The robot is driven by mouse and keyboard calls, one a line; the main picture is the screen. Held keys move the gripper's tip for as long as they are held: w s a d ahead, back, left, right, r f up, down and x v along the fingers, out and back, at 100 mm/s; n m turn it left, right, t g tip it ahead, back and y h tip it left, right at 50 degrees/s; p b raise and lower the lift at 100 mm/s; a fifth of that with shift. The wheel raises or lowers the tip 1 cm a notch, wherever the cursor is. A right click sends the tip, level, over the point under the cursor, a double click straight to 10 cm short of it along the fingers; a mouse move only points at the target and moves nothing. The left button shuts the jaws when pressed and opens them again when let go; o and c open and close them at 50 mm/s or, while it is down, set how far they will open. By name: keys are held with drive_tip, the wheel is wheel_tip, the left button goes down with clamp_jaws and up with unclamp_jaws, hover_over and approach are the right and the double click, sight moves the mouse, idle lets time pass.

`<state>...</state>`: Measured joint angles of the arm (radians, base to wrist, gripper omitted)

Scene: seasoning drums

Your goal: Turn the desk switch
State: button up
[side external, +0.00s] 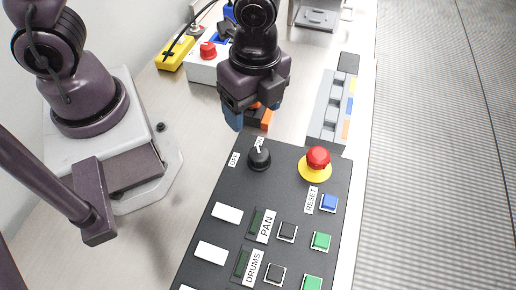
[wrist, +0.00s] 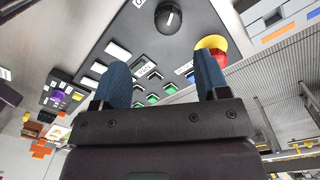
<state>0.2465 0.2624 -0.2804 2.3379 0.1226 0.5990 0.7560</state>
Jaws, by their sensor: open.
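The desk switch (side external: 259,159) is a black rotary knob at the top left of the dark control panel (side external: 205,230). Its white pointer mark faces roughly toward the small label at its upper edge; an OFF label (side external: 234,158) sits to its left. In the wrist view the knob (wrist: 169,18) is near the top centre, beyond the fingertips. My gripper (side external: 254,113) is above the desk, just past the panel's far edge in the side view, apart from the knob. Its two blue fingers (wrist: 162,72) are spread in the wrist view, with nothing held between them.
A red emergency button (side external: 318,157) on a yellow base stands right of the knob. Several white, black, green and blue buttons (side external: 329,202) cover the panel. A grey box with coloured blocks (side external: 333,105) and a white box with a red button (side external: 208,62) lie farther back.

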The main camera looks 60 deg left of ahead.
sight(258, 151)
drive_tip(key=shift+m+t, duration=0.3)
drive_tip(key=shift+m, duration=0.5)
drive_tip(key=f, duration=1.2)
drive_tip(key=shift+w+d+f, duration=0.1)
drive_tip(key=shift+w+f, duration=0.25)
drive_tip(key=shift+w, duration=0.05)
drive_tip(key=shift+c, duration=0.5)
drive_tip(key=c, duration=0.8)
